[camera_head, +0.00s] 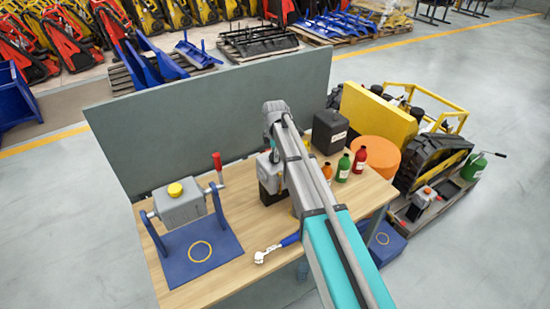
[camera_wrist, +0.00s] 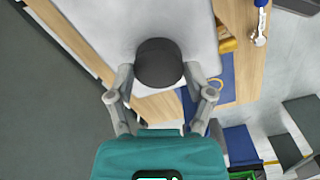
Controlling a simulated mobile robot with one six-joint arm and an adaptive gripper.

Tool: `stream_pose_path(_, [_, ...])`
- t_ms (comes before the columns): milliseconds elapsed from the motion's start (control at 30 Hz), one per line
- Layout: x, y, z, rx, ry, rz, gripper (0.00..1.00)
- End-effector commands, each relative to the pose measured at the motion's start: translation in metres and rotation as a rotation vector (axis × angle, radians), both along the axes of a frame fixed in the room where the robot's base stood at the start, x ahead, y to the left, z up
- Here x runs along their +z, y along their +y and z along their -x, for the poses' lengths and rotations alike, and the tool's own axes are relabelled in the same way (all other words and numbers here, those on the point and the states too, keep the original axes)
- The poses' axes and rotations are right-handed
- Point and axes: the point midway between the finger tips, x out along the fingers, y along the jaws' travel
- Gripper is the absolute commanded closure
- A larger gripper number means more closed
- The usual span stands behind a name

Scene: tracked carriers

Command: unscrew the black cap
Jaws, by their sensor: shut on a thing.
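The black cap (camera_wrist: 158,62) is round and dark, and sits over a light grey body (camera_wrist: 95,25) in the wrist view. My gripper (camera_wrist: 160,76) has one finger on each side of the cap and is shut on it. I cannot tell from these frames whether the cap has turned. In the head view my arm reaches over the workbench (camera_head: 225,270) and hides the cap. Part of a grey unit with a dark lower part (camera_head: 268,170) shows beside the arm there.
A grey tank (camera_head: 180,209) with a yellow cap (camera_head: 175,189) hangs on a blue stand at the left. A blue-handled tool (camera_head: 275,248) lies near the bench's front edge. A black canister (camera_head: 329,131) and several small bottles stand to the right. A grey panel (camera_head: 215,120) closes the back.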

Motion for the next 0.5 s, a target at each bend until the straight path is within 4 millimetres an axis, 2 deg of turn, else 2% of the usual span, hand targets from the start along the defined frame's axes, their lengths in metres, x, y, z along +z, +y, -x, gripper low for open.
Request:
stream_pose_path(33, [-0.0019,0.0000,0.0052,0.037,0.011,0.000,0.90])
stream_pose_path(500, [-0.0020,0.0003,0.0054,0.361,0.011,0.000,0.90])
